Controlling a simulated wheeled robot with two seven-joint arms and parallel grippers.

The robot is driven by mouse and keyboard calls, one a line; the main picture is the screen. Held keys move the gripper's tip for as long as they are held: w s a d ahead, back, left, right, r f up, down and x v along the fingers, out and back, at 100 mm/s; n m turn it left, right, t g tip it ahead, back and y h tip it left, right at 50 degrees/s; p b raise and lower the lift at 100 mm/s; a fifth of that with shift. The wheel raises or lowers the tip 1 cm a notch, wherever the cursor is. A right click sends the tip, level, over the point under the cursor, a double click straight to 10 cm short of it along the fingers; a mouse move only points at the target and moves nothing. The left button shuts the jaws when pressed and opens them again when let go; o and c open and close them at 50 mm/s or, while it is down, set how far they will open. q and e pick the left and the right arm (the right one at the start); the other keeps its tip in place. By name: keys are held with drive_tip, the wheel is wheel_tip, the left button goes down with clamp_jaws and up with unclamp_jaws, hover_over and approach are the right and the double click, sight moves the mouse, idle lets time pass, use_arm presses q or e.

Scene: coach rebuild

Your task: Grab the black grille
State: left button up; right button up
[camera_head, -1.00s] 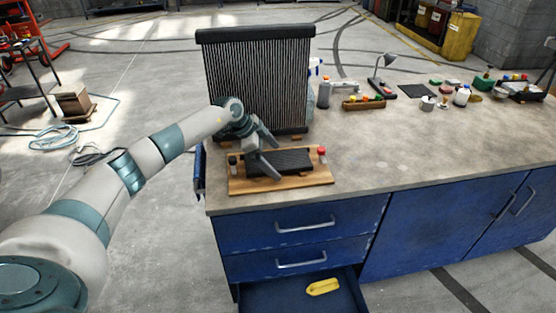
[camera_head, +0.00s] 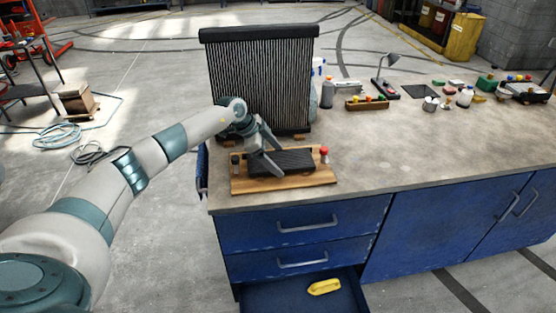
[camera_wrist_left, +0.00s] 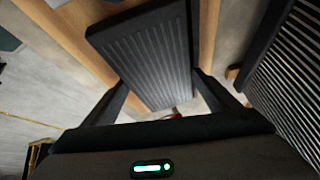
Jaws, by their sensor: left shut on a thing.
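The black grille (camera_head: 287,162) is a small ribbed dark plate at a wooden board (camera_head: 295,184) near the bench's front left corner. My left gripper (camera_head: 272,158) reaches it from the left, one finger on each side, and is shut on it. In the left wrist view the grille (camera_wrist_left: 150,55) fills the space between the two fingers, with the wood behind it. I cannot tell whether the grille rests on the board or sits just above it. My right gripper is not in view.
A tall black finned radiator (camera_head: 262,85) stands close behind my left gripper. A red-capped bottle (camera_head: 324,156) stands at the board's right end. An open drawer (camera_head: 275,297) with a yellow item juts out below.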

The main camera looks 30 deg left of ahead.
sight(276, 161)
use_arm(q)
drive_tip(key=shift+r, duration=0.2)
drive_tip(key=shift+r+b, duration=0.5)
drive_tip(key=shift+r, duration=0.1)
wheel_tip(276, 161, up, 2)
drive_tip(key=shift+r+b, duration=0.25)
drive_tip(key=shift+b, duration=0.4)
drive_tip(key=d+r+b, duration=0.2)
drive_tip(key=d+r, duration=0.1)
drive_tip(key=d, duration=0.2)
drive_tip(key=s+d+r+b, duration=0.1)
drive_tip(key=d+r, duration=0.3)
drive_tip(key=d, duration=0.2)
drive_tip(key=shift+s+d+b, duration=0.25)
drive_tip(key=shift+d+b, duration=0.05)
drive_tip(key=shift+b, duration=0.05)
